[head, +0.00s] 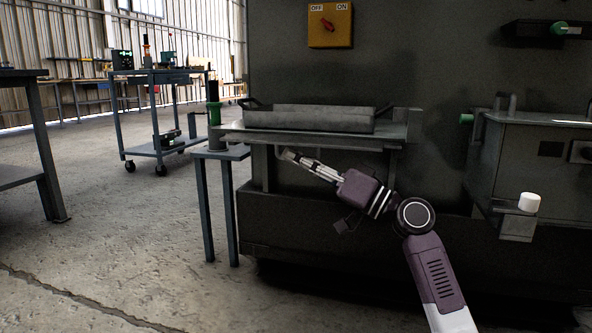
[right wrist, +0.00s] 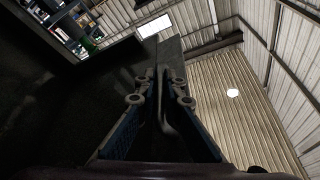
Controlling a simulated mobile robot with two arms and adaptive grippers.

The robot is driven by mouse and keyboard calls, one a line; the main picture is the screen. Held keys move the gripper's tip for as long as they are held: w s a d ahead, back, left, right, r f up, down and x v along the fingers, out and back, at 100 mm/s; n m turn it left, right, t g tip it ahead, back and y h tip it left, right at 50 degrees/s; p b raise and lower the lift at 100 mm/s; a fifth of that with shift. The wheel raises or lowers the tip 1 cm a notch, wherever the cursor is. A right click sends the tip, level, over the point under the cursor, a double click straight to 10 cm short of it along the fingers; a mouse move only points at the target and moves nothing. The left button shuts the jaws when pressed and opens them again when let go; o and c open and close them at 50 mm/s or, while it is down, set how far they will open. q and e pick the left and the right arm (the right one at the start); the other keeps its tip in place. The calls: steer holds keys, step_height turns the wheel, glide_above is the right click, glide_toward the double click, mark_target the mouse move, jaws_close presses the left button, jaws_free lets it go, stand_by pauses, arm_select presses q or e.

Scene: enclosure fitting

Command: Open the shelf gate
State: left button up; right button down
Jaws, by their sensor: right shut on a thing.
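A dark metal shelf (head: 395,131) juts from the front of the large dark machine, with a grey tray (head: 310,118) on it. I cannot make out for sure which part is the gate. My right gripper (head: 290,156) reaches up-left under the shelf's front edge, close to its left support. In the right wrist view its fingers (right wrist: 164,100) are shut on a thin, bent grey bar (right wrist: 166,122). Whether this bar belongs to the gate is unclear. The tray is not in the grip. My left gripper is not in view.
A small side table (head: 222,153) stands left of the shelf, with a green-collared black post (head: 214,100) near the shelf's corner. A grey box unit (head: 535,160) with a white knob (head: 529,202) is at right.

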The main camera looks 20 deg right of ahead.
steer(key=shift+f+n, duration=0.25)
steer(key=shift+n, duration=0.15)
steer(key=c, duration=2.3)
jaws_free()
steer(key=shift+w, duration=0.1)
steer(key=v, duration=1.2)
steer(key=shift+r, duration=0.1)
